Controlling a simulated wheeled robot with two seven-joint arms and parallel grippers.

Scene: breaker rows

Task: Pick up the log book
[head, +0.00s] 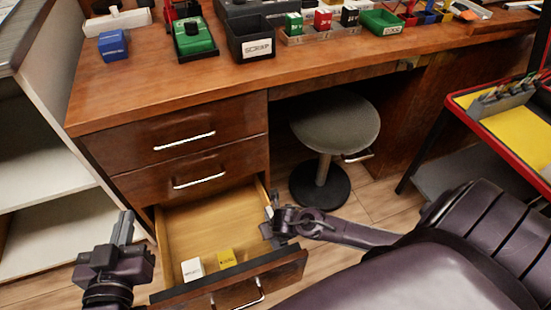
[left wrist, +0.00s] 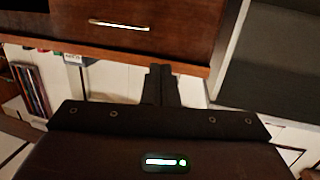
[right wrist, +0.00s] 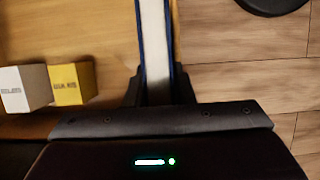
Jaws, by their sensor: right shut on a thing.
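The log book (right wrist: 155,45) shows edge-on in the right wrist view, with white pages between dark blue covers. My right gripper (right wrist: 155,88) is shut on it, with a finger on each side. In the head view my right gripper (head: 270,225) is at the right side of the open drawer (head: 195,225), and the book can hardly be made out there. My left gripper (head: 125,226) is left of the drawer, its fingers pointing up in the picture. In the left wrist view its fingers (left wrist: 161,84) are together and empty.
A white box (head: 192,269) and a yellow box (head: 226,258) lie in the drawer. A stool (head: 335,122) stands under the desk (head: 180,85). Bins, including the black scrap bin (head: 250,40), stand on the desk. A red-edged cart (head: 465,115) is at right.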

